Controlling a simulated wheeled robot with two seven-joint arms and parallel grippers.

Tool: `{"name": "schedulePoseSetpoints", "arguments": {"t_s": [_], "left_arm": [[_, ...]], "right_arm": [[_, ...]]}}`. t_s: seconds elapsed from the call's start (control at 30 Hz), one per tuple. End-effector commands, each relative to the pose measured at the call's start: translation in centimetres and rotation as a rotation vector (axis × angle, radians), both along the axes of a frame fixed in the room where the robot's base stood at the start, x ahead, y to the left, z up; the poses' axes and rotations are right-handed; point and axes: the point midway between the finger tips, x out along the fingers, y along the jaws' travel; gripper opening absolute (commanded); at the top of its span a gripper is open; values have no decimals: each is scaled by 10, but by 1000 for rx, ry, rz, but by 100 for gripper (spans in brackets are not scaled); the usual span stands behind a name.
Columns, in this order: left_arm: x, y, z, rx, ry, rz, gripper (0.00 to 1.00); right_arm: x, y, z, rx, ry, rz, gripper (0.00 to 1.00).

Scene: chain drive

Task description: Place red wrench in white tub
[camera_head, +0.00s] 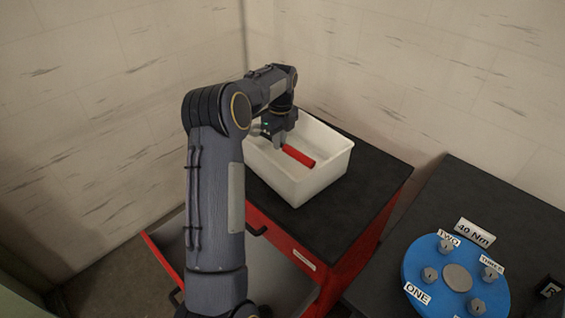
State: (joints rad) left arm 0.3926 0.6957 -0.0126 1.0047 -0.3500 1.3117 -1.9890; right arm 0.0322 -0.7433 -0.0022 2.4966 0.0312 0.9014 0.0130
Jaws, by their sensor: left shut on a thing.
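The red wrench (300,156) shows as a red bar inside the outline of the white tub (307,189). The tub stands open on the black top of a red cabinet. My left gripper (282,146) points down over the tub and is shut on the wrench near its left end. The rest of the wrench on that side is hidden by the gripper. I cannot tell whether the wrench touches the tub's floor. My right gripper is not in view.
The red cabinet (385,188) has an open drawer (275,283) at its front. At right, a dark table (480,195) carries a blue disc (427,257) with labelled bolts and a "40 Nm" sign (474,232). Walls stand close behind the tub.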

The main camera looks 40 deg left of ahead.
Motion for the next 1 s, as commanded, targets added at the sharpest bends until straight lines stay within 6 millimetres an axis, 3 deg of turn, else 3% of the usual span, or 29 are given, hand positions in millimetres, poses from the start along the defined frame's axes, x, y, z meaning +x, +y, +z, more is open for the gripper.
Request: {"name": "schedulePoseSetpoints", "arguments": {"t_s": [0.2,0.43,0.63,1.0], "left_arm": [[0,0,-46,-1,1,1,0],[0,0,-66,-1,0,1,0],[0,0,-96,-1,0,1,0],[1,0,-106,1,-3,1,0]], "right_arm": [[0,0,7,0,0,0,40],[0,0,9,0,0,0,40],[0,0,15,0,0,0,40],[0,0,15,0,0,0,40]]}}
